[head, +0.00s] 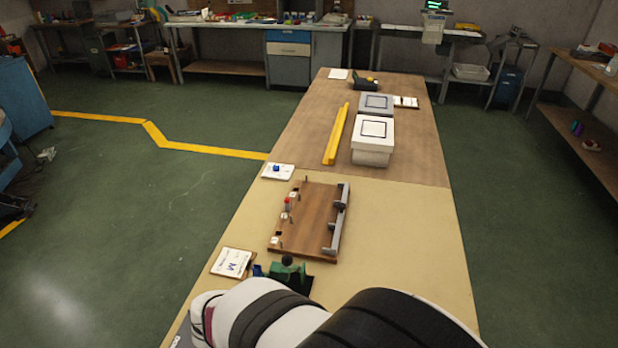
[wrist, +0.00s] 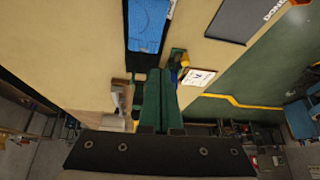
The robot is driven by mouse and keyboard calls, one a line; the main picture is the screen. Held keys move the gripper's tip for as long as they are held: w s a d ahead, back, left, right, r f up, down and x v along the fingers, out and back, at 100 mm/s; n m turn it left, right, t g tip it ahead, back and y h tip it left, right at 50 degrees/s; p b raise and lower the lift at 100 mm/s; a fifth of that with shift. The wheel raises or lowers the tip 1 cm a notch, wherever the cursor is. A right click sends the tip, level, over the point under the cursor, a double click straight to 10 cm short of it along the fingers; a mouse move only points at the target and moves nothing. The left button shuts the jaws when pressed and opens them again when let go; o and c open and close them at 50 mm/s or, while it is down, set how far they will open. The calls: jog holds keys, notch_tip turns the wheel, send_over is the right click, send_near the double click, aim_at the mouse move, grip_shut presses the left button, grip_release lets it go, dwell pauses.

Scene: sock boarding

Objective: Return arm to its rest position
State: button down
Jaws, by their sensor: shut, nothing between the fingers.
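My gripper (wrist: 161,72) shows in the wrist view as two long dark green fingers lying side by side. They are shut with nothing between them. They extend over the tan tabletop (wrist: 85,40). In the head view my white arm with black bands crosses the bottom edge, low over the near end of the table (head: 410,225). I cannot make out the gripper for certain there. A blue folded item (wrist: 148,25) lies on a black surface beyond the fingertips in the wrist view.
A brown board (head: 312,215) with pegs and grey brackets lies mid-table. A green fixture (head: 287,277) and an M card (head: 233,262) are close to my arm. A yellow bar (head: 336,135) and a white box (head: 372,140) stand farther back. A grey DONE mat (wrist: 245,18) is at the wrist view's top.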

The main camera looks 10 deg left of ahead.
jog(key=d+r+m+g+h, duration=0.1)
jog(key=d+r+m+h, duration=0.15)
jog(key=d, duration=0.65)
jog(key=d+r+m+g+h, duration=0.1)
jog(key=d+r, duration=0.2)
jog(key=d, duration=0.5)
jog(key=s+d+r+m+g+y, duration=0.1)
jog(key=s+d+g+y, duration=0.1)
jog(key=s, duration=0.6)
jog(key=s+d+r+m+g+y, duration=0.2)
jog(key=s+d, duration=0.2)
jog(key=s, duration=0.4)
jog(key=shift+s+d+r, duration=0.15)
jog(key=shift+d+r, duration=0.1)
jog(key=shift+d, duration=0.1)
